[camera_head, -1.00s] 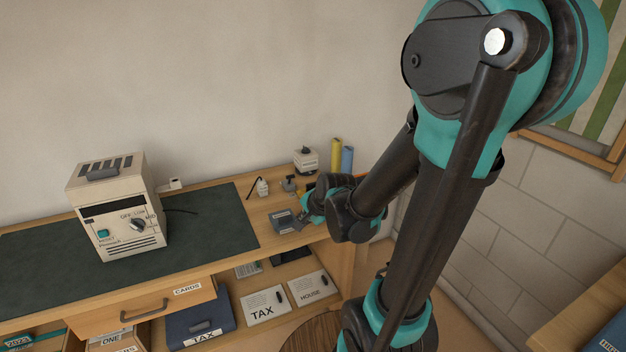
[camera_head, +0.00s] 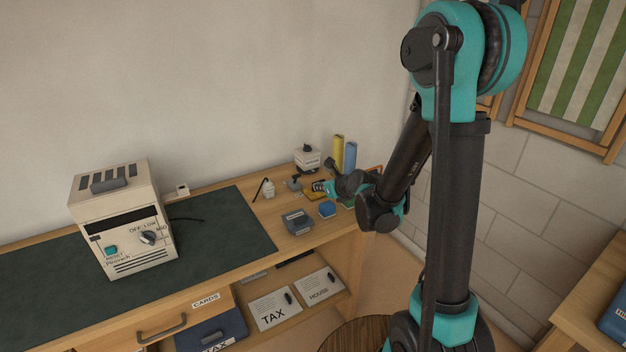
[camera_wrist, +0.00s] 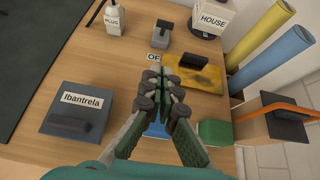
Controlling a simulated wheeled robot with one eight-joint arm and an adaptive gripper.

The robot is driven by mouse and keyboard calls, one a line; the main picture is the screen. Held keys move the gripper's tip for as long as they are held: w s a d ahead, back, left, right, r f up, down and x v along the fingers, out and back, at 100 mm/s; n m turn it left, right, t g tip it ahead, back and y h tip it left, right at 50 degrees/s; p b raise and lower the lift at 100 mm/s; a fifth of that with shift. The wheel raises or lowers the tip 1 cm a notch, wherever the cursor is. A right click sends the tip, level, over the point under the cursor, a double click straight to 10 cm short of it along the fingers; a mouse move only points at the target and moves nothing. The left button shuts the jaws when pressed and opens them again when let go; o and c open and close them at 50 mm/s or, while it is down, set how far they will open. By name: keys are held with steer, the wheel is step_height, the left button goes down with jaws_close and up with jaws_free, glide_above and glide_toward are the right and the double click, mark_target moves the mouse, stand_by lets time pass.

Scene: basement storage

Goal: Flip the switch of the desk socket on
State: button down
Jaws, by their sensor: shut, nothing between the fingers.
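My gripper (camera_wrist: 166,76) is shut and empty, with its fingertips above the desk. In the head view my gripper (camera_head: 326,187) is at the desk's right end. Just beyond the tips lies a worn yellow block with a black top piece (camera_wrist: 195,72). A label reading "OF" (camera_wrist: 155,58) is beside it, partly cut off by the fingers. A small white box with a dark spot (camera_head: 182,190), perhaps a socket, stands near the wall behind the heater-like appliance. I cannot tell for certain which thing is the desk socket, nor its switch position.
Nearby are a dark "Ibantrela" box (camera_wrist: 78,113), a white "PLUG" item (camera_wrist: 114,18), a grey levered piece (camera_wrist: 162,37), a "HOUSE" container (camera_wrist: 208,18), yellow (camera_wrist: 262,40) and blue (camera_wrist: 272,60) rolls, a green block (camera_wrist: 215,132) and an orange-handled box (camera_wrist: 272,120).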

steer(key=shift+w+d, duration=0.1)
stand_by(0.3)
glide_toward(295, 181)
steer(key=shift+d+f, duration=0.25)
steer(key=shift+f, duration=0.9)
steer(key=w+a, duration=0.1)
steer(key=w, duration=0.1)
steer(key=shift+w+a+r, duration=0.3)
steer(key=shift+a, duration=0.1)
steer(key=shift+w+a+r, duration=0.15)
steer(key=shift+w+a, duration=0.05)
steer(key=shift+w, duration=0.2)
